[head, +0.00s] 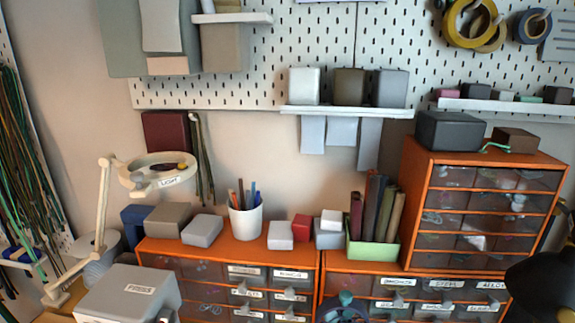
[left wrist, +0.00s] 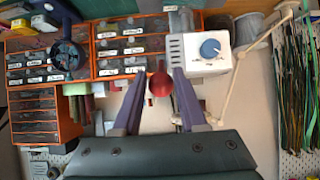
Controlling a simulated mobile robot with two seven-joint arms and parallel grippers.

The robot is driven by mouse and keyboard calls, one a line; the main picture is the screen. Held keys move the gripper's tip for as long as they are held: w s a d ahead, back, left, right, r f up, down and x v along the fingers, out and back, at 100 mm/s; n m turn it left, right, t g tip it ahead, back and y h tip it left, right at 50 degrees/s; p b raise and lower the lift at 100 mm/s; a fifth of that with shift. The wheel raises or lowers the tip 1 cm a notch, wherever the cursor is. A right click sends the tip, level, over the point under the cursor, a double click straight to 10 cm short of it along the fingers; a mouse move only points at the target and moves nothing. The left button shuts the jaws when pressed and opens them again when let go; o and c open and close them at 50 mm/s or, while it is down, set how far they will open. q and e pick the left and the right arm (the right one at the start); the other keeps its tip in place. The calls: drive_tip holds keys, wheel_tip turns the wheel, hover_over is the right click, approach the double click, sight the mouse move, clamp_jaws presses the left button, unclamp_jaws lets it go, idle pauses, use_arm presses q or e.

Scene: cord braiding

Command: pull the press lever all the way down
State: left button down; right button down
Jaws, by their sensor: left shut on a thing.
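My left gripper (left wrist: 160,75) reaches up the left wrist view with its two purple-grey fingers on either side of a red, round-ended handle (left wrist: 160,86), which looks like the press lever's. The gripper is shut on this handle. A pale box with a blue dial (left wrist: 209,48) stands just right of the fingers. In the head view a grey box with a label (head: 128,292), which looks like the press, stands at the lower left. The lever is not visible there, and how far down it is cannot be told. Neither gripper shows in the head view.
Orange drawer units (head: 228,248) line the wall, with a taller drawer unit (head: 408,205) on the right. A ring lamp (head: 130,180) on a jointed arm stands behind the grey box. Cords (head: 28,150) hang at the far left. A white pen cup (head: 246,222) stands on the drawers.

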use_arm(q)
drive_tip(key=shift+s+a+f+b, duration=0.1)
drive_tip(key=shift+s+f+b, duration=0.15)
drive_tip(key=shift+f, duration=0.25)
drive_tip(key=shift+s+f+b, duration=0.1)
drive_tip(key=shift+s+f, duration=0.1)
drive_tip(key=shift+f, duration=0.3)
drive_tip(key=s+f+b, duration=1.1)
drive_tip(key=f, duration=0.3)
drive_tip(key=shift+a+f, duration=0.2)
drive_tip(key=shift+a, duration=0.2)
